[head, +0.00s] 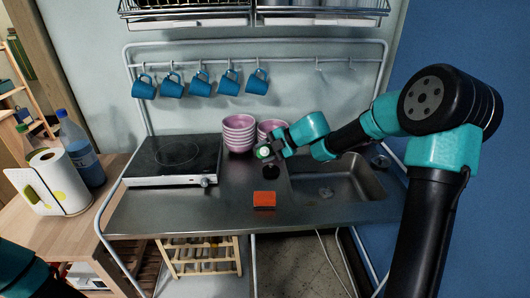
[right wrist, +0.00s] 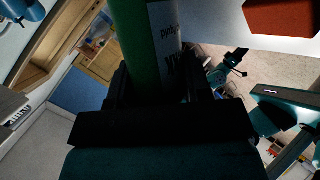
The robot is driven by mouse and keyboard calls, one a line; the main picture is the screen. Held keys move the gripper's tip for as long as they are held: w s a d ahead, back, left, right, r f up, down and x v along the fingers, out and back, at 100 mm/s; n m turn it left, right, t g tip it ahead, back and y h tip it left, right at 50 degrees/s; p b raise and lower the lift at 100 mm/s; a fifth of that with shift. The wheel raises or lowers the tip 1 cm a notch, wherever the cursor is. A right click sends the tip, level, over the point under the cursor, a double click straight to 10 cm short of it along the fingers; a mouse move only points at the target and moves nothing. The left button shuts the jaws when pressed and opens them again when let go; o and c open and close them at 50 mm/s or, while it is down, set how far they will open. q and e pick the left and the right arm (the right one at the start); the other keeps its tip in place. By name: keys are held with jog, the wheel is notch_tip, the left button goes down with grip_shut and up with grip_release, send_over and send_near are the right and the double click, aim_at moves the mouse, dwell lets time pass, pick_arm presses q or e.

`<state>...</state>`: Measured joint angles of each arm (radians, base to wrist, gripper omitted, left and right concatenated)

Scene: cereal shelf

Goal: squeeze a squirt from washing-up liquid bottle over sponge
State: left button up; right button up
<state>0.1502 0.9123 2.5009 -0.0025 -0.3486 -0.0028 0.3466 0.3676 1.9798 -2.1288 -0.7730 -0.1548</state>
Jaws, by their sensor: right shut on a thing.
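My right gripper (head: 273,151) is above the steel counter, left of the sink, and is shut on the washing-up liquid bottle (head: 263,152). In the head view only a small pale-green and white part of the bottle shows. The right wrist view shows the bottle's green side and white label (right wrist: 165,35) between the fingers (right wrist: 155,82). The orange-red sponge (head: 264,199) lies flat on the counter near the front edge, below and apart from the bottle. It also shows at the top right of the right wrist view (right wrist: 283,17). My left gripper is out of view.
The sink (head: 335,186) is right of the sponge; a hob (head: 174,158) is on the left. Pink bowls (head: 239,133) stand behind the gripper. Blue mugs (head: 200,85) hang at the back. Paper towel (head: 58,180) and a blue bottle (head: 82,150) stand far left.

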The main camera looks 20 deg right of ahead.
jog(key=shift+w+d+f+n+t+h, duration=0.15)
jog(key=shift+w+f+n+t+h, duration=0.2)
jog(key=shift+n+t, duration=0.55)
jog(key=shift+w+d+f+n+t+h, duration=0.15)
jog(key=shift+w+f+n+t+h, duration=0.2)
jog(key=shift+n+t, duration=1.25)
jog(key=shift+t, duration=0.2)
jog(key=shift+s+f+n+t, duration=0.1)
jog(key=shift+f+n+t, duration=0.1)
jog(key=shift+n+t, duration=0.3)
jog(key=shift+s+a+f+n+t, duration=0.15)
jog(key=shift+s+f+n+t, duration=0.05)
jog(key=shift+n+t, duration=0.4)
jog(key=shift+s+a+n+t, duration=0.15)
jog(key=shift+s+n+t, duration=0.15)
jog(key=shift+n+t, duration=0.25)
jog(key=shift+o, duration=0.3)
grip_shut()
